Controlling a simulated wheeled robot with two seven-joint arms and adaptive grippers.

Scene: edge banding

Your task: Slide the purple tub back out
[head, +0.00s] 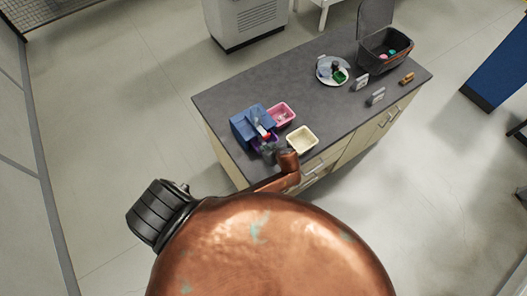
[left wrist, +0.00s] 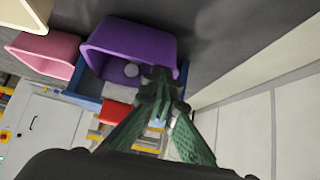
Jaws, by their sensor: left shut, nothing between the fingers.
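The purple tub (head: 266,141) sits at the front of a blue holder (head: 249,124) near the table's left end, partly hidden by my left gripper (head: 269,153). In the left wrist view the purple tub (left wrist: 130,42) fills the upper middle, with a small pale round thing and something red at its opening. The blue holder (left wrist: 88,102) shows behind it. My left gripper (left wrist: 160,80) is shut and empty, its fingertips overlapping the tub's rim at one side. Whether they touch it I cannot tell. My right gripper is not in view.
A pink tub (head: 281,115) stands beside the purple one, and a cream tub (head: 302,140) lies near the front edge. The table's middle is clear.

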